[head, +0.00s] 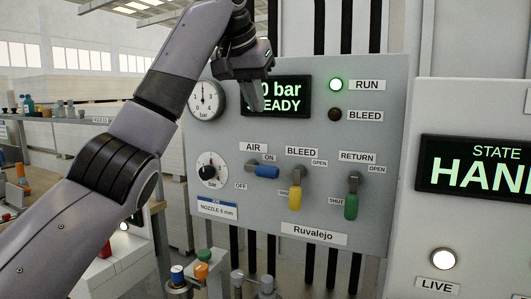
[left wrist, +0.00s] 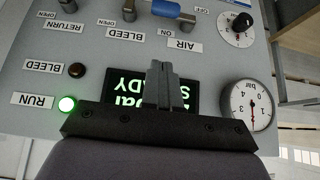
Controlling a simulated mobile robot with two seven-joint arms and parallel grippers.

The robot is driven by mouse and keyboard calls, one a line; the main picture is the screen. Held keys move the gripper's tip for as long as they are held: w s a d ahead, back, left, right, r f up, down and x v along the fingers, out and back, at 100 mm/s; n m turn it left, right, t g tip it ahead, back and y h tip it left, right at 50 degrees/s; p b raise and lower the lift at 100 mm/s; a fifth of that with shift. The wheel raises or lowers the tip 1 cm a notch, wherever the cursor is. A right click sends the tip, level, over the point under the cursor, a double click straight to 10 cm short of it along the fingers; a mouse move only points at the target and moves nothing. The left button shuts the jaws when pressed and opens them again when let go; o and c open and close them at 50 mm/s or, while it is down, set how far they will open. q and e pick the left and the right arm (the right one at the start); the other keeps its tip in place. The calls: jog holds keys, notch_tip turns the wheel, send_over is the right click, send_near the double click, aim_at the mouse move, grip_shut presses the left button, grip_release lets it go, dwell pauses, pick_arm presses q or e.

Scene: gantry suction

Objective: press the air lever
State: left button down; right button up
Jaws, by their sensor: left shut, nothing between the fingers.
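The air lever (head: 264,171) has a blue handle and sits under the AIR label on the grey panel (head: 225,135). Its handle lies roughly level, pointing right, close below the ON label; OFF is at lower left. In the left wrist view, which is upside down, the blue lever (left wrist: 172,10) shows at the top edge, partly cut off. My left gripper (head: 257,105) is shut and empty, in front of the green-lettered display, above the lever and apart from it. Its closed fingers (left wrist: 165,70) also show in the left wrist view. My right gripper is not in view.
Beside the air lever are a yellow bleed lever (head: 295,199) and a green return lever (head: 351,206), both hanging down. A pressure gauge (head: 206,100) and a black dial (head: 211,169) are at left. The RUN lamp (head: 336,85) glows green. Coloured-capped fittings (head: 203,256) stand below.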

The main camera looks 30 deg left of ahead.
pick_arm(q)
jog(key=p, duration=0.2)
send_over(266, 171)
jog(key=f, duration=0.8)
jog(key=shift+w+a, duration=0.1)
jog(key=shift+w, duration=0.2)
notch_tip(266, 171, down, 2)
jog(key=shift+s, duration=0.1)
jog(key=shift+s+f, duration=0.2)
jog(key=shift+f, duration=0.75)
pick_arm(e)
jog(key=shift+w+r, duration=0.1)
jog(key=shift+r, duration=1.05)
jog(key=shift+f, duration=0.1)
pick_arm(q)
jog(key=shift+d+f+b, duration=0.15)
jog(key=shift+d+b, duration=0.05)
jog(key=shift+b, duration=0.25)
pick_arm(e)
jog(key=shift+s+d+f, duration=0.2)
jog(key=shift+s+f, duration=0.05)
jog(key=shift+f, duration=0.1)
